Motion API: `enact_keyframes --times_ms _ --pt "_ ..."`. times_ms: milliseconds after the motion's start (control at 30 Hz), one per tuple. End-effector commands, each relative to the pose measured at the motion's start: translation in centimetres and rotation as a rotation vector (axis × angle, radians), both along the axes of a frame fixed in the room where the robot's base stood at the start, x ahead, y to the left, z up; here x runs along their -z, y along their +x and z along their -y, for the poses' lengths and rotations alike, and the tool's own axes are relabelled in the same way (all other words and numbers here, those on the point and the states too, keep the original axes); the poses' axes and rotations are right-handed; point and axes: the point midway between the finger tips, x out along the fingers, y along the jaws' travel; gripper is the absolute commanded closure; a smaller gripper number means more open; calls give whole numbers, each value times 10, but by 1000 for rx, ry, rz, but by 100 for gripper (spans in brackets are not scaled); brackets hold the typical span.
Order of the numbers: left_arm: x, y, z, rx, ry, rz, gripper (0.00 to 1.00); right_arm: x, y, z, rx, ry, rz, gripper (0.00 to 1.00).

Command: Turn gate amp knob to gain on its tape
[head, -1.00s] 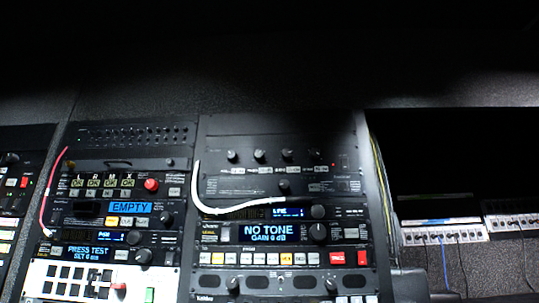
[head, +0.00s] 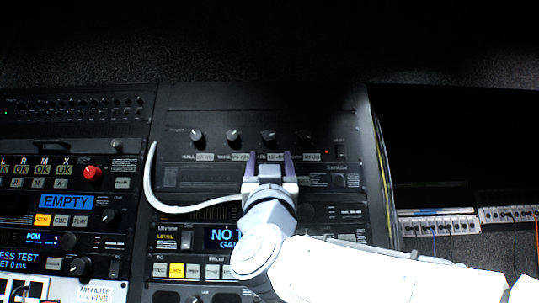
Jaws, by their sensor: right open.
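A black panel in the middle rack (head: 215,110) carries a row of several small dark knobs, with white tape labels (head: 205,157) under them. The lettering is too small to tell which knob is the gate amp. My right gripper (head: 270,155) is open, its two purple-tipped fingers pointing up at the panel just below the third knob (head: 268,135) from the left. The fingers overlap part of the tape row. I see nothing held between them, and contact with the panel cannot be told. My left gripper is not in view.
A white cable (head: 150,185) loops down the rack's left side. My right arm hides part of the "NO TONE" display (head: 222,238) and the buttons below. A left rack has an "EMPTY" display (head: 67,201) and a red knob (head: 92,172). A dark recess lies right.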

Motion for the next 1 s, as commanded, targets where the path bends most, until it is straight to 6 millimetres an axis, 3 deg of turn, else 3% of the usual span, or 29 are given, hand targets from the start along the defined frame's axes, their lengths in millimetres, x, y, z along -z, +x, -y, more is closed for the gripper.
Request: enact_keyframes --times_ms 200,433,633,967,1000 --pt "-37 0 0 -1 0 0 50 -34 28 -3 -1 -4 -3 34" --pt "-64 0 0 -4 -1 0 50 -57 53 -2 -3 -4 -3 34" --pt "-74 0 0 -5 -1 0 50 -65 64 -1 -4 -4 -3 34" --pt "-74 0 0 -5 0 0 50 -64 67 -1 -4 -4 -3 34" --pt "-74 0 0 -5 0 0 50 -64 66 -1 -4 -4 -3 42"
